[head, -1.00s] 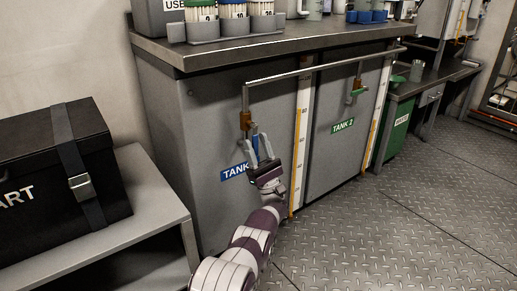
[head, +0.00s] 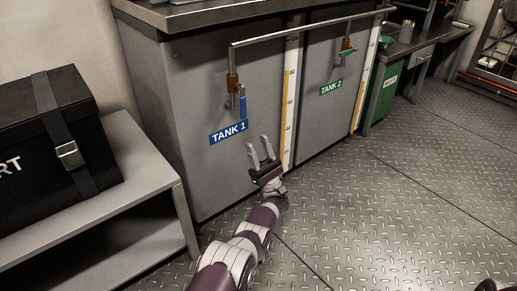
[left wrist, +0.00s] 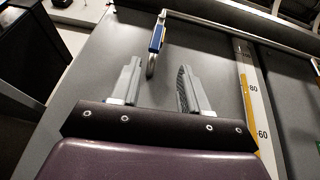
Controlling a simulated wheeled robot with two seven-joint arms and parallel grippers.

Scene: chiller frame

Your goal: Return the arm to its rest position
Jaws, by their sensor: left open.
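My left gripper (head: 260,152) is open and empty, in front of the lower part of the tank 1 panel in the head view. In the left wrist view its two grey fingers (left wrist: 155,88) stand apart with nothing between them. The blue tank 1 valve handle (head: 242,103) hangs down from its brass valve, above and left of the gripper and apart from it. The handle also shows in the left wrist view (left wrist: 157,36), beyond the fingers.
A grey cabinet (head: 200,160) carries the TANK 1 label (head: 228,132) and a green tank 2 handle (head: 347,52). A black case (head: 45,125) sits on a low bench (head: 140,160) at left. A green bin (head: 383,90) stands at right. The diamond-plate floor (head: 400,200) is clear.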

